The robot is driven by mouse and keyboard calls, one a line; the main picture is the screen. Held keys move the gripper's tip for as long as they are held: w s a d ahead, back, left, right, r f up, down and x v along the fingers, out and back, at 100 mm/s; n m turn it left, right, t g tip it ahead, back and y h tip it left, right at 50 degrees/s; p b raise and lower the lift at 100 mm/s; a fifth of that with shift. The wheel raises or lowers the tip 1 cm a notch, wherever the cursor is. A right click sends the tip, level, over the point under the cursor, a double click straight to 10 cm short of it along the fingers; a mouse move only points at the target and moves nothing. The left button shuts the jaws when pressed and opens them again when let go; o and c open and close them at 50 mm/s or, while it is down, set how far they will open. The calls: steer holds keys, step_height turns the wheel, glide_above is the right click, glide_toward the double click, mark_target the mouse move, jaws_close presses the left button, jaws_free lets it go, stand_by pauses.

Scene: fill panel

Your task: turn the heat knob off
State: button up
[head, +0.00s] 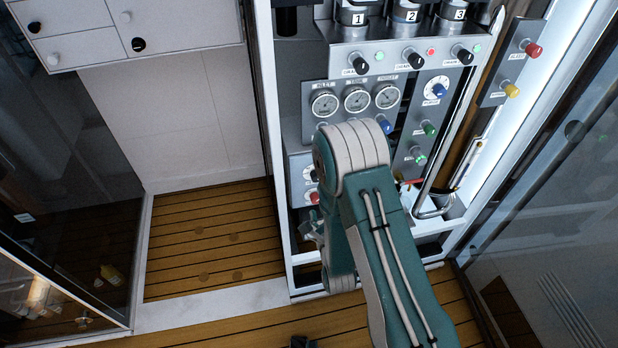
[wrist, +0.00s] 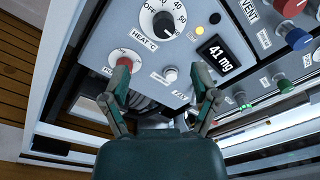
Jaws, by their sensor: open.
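The heat knob (wrist: 162,23) is a black knob on a round white dial marked OFF and with numbers, above a HEAT °C label, at the top of the wrist view. Where its pointer stands is too small to tell. In the head view the heat dial (head: 308,173) shows at the panel's left, partly covered by my arm. My gripper (wrist: 163,73) is open and empty, its two fingers spread below the knob and apart from it. In the head view my gripper is mostly hidden behind my arm.
A display (wrist: 218,54) reads 41 mg. Gauges (head: 356,99) and several coloured knobs are above and right. Wooden floor (head: 210,240) is clear at left.

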steer(key=x, duration=1)
steer(key=shift+w, duration=0.35)
steer(key=shift+d, duration=0.15)
jaws_close()
